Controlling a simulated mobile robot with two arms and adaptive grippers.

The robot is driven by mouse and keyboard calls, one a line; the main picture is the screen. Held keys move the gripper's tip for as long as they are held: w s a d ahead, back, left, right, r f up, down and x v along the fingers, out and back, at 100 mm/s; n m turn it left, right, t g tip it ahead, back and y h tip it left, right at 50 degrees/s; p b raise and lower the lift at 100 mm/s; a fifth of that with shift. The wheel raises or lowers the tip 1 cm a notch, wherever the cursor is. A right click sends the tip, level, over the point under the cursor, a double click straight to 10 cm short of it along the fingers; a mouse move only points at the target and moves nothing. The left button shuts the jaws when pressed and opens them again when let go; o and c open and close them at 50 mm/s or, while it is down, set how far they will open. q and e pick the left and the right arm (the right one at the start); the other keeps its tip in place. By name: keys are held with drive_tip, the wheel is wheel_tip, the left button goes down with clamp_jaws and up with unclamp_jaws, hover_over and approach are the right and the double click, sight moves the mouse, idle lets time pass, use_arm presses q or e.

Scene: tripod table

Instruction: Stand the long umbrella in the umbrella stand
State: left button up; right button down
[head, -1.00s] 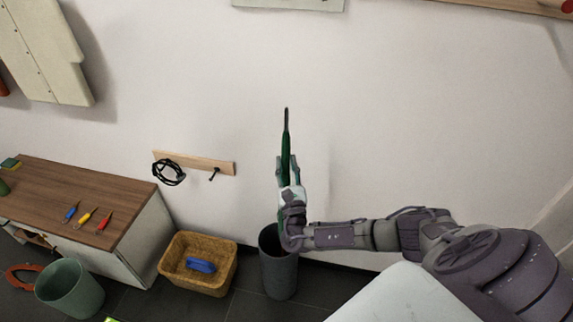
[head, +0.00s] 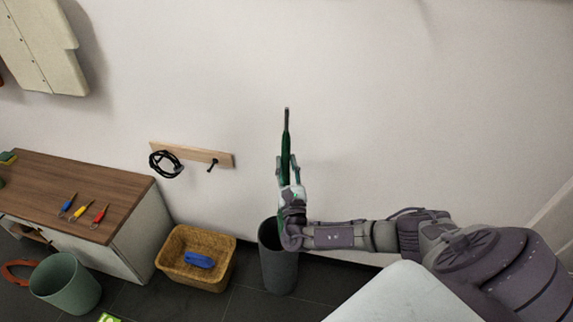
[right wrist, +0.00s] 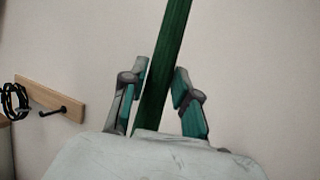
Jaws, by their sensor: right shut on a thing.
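The long umbrella (head: 286,140) is dark green with a thin dark upper end. It stands nearly upright in the head view, and its lower part is hidden behind my gripper and wrist. My right gripper (head: 288,166) is shut on it. In the right wrist view the green umbrella (right wrist: 168,65) passes between the two fingers (right wrist: 163,95), leaning slightly right. The umbrella stand, a dark grey cylinder (head: 278,272), is on the floor directly below the gripper in the picture. My wrist covers part of its rim, so I cannot tell whether the umbrella's lower end is inside. My left gripper is not in view.
A wicker basket (head: 181,274) with a blue item (head: 199,260) stands left of the stand. A wooden cabinet (head: 115,185) holds several screwdrivers. A green bin (head: 70,298) is at lower left. A wall rack (head: 192,154) carries a black coil. A pale surface (head: 395,298) is at lower right.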

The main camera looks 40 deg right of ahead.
drive_tip(key=c, duration=0.8)
unclamp_jaws()
drive_tip(key=shift+r+p, duration=13.65)
drive_tip(key=shift+r, duration=1.45)
drive_tip(key=shift+f, duration=0.1)
